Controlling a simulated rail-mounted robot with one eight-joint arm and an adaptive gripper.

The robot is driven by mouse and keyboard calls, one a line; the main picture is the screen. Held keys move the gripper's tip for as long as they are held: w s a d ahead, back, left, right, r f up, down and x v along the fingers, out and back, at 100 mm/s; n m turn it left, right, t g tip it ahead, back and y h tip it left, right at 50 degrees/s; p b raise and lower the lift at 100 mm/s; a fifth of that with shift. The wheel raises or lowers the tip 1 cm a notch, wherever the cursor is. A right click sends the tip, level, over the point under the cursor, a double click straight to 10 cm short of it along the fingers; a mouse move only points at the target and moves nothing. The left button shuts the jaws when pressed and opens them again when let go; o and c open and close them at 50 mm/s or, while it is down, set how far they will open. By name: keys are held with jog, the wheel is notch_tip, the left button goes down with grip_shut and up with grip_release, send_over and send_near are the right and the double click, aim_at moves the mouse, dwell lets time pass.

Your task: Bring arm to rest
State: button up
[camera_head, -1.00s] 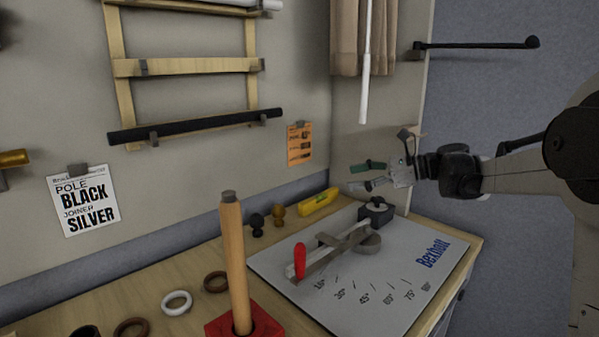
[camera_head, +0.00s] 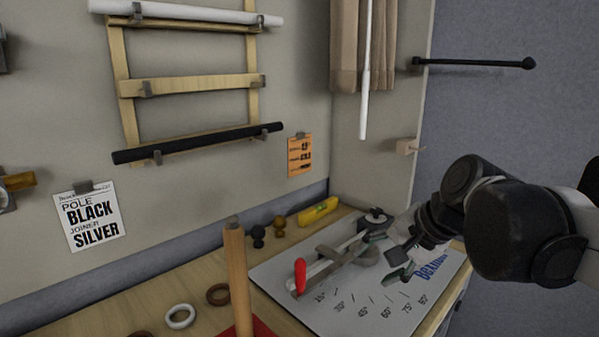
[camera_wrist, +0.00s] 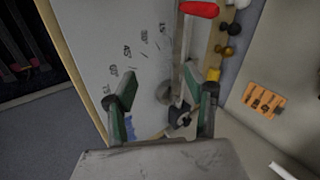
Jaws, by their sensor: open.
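My gripper (camera_head: 388,256) is over the right part of the grey angle-marked board (camera_head: 345,312), close to the bending tool's pivot end. In the wrist view my gripper (camera_wrist: 168,84) has its two green-sided fingers wide apart, with nothing held between them. The bending tool (camera_head: 335,262) lies on the board, with a red handle (camera_head: 300,277) at its near left end. The red handle also shows at the top of the wrist view (camera_wrist: 198,9). My arm comes in from the right and partly covers the blue lettering on the board.
A wooden post (camera_head: 237,280) stands upright on a red base at the front. Rings (camera_head: 180,316), dark and brass knobs (camera_head: 258,236) and a yellow level (camera_head: 318,211) lie on the table. A wall rack (camera_head: 190,85) holds poles. A white rod (camera_head: 365,90) hangs by the curtain.

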jog(key=s+d+f+n+t+h+p, duration=0.1)
jog(key=s+d+f+n+h, duration=0.1)
jog(key=s, duration=0.4)
jog(key=s+d+f+n+h+p, duration=0.1)
jog(key=s+d+f+n+h, duration=0.1)
jog(key=s+n, duration=0.3)
jog(key=shift+s+d+f+n+t, duration=0.35)
jog(key=shift+s+d+f, duration=0.2)
jog(key=shift+s+d, duration=0.3)
jog(key=shift+a, duration=0.2)
dwell(0.7)
